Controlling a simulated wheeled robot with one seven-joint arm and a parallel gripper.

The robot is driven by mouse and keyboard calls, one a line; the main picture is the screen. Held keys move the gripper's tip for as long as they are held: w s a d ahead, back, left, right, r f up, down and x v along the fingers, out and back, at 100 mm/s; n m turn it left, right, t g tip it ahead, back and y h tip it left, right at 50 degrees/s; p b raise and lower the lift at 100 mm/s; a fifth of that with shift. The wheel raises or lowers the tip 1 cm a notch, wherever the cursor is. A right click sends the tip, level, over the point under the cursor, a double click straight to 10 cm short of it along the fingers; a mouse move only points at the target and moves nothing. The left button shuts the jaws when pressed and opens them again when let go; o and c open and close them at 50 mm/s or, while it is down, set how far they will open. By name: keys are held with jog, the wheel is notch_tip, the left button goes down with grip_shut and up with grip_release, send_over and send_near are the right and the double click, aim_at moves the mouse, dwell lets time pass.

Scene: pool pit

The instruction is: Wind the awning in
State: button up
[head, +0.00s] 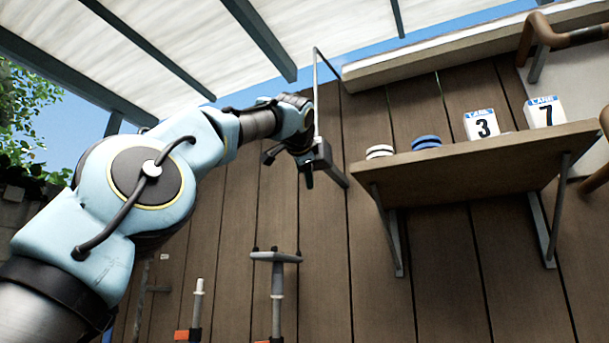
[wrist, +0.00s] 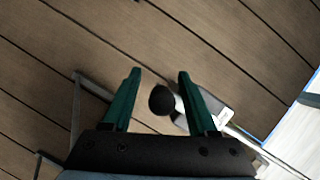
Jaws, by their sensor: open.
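The pale awning (head: 175,45) spreads overhead on dark beams. A thin metal rod (head: 316,100) runs down from near it to a small grey box (head: 322,153) on an arm at the plank wall. In the wrist view, a round black knob (wrist: 162,101) shows between the fingers of my gripper (wrist: 159,72), with the grey box (wrist: 212,107) and rod behind it. My gripper is open, its two green fingers apart on either side of the knob in the picture. I cannot tell whether either finger touches the knob. In the head view, my gripper is mostly hidden beside the box.
A wooden shelf (head: 470,165) on brackets sticks out at right, holding white and blue discs and two numbered lane blocks (head: 481,124). Pole-like tools (head: 277,290) stand below against the plank wall (head: 375,270). Brown pipes (head: 570,38) are at the upper right. Foliage is at far left.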

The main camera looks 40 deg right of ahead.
jog(key=b+v, duration=0.4)
jog(key=v, duration=0.6)
jog(key=shift+s+a, duration=0.25)
jog(key=shift+s, duration=0.05)
